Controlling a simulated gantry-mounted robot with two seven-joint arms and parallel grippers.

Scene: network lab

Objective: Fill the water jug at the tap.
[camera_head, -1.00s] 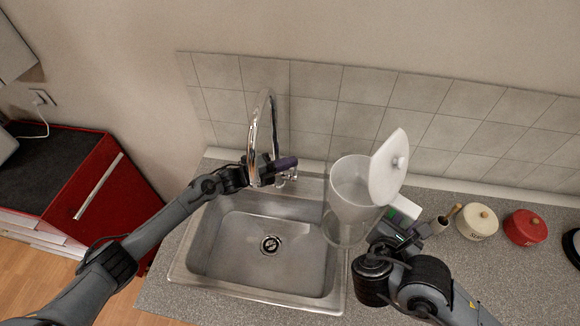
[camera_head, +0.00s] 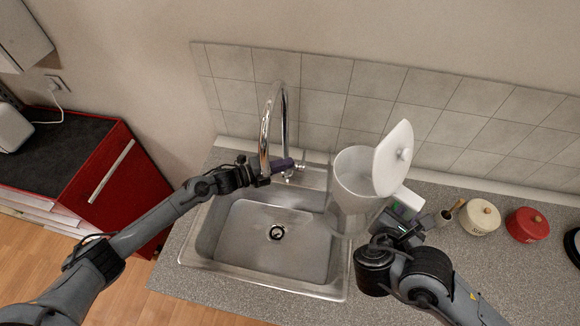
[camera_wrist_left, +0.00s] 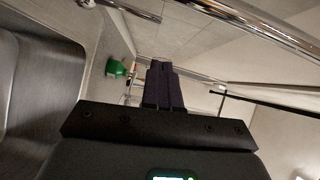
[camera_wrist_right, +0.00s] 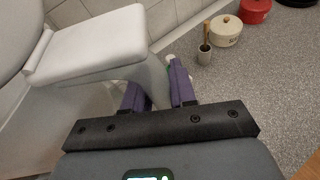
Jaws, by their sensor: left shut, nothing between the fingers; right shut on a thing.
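The water jug (camera_head: 352,182) is translucent white with its white lid (camera_head: 393,158) tilted open. It stands upright over the right side of the sink (camera_head: 315,268), right of the spout. My right gripper (camera_wrist_right: 160,92) is shut on the jug's white handle (camera_wrist_right: 155,75), which shows between the purple fingers in the right wrist view. The chrome tap (camera_head: 283,105) arches over the back of the sink. My left gripper (camera_head: 281,166) is shut and empty, with its purple fingers beside the tap's base near the lever (camera_head: 298,168). Whether it touches the lever I cannot tell.
A cream pot (camera_head: 480,217), a red pot (camera_head: 527,225) and a small cup with a wooden-handled tool (camera_head: 447,215) stand on the counter (camera_head: 430,300) to the right. A tiled wall (camera_head: 430,115) is behind. A red cabinet (camera_head: 125,195) is at the left.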

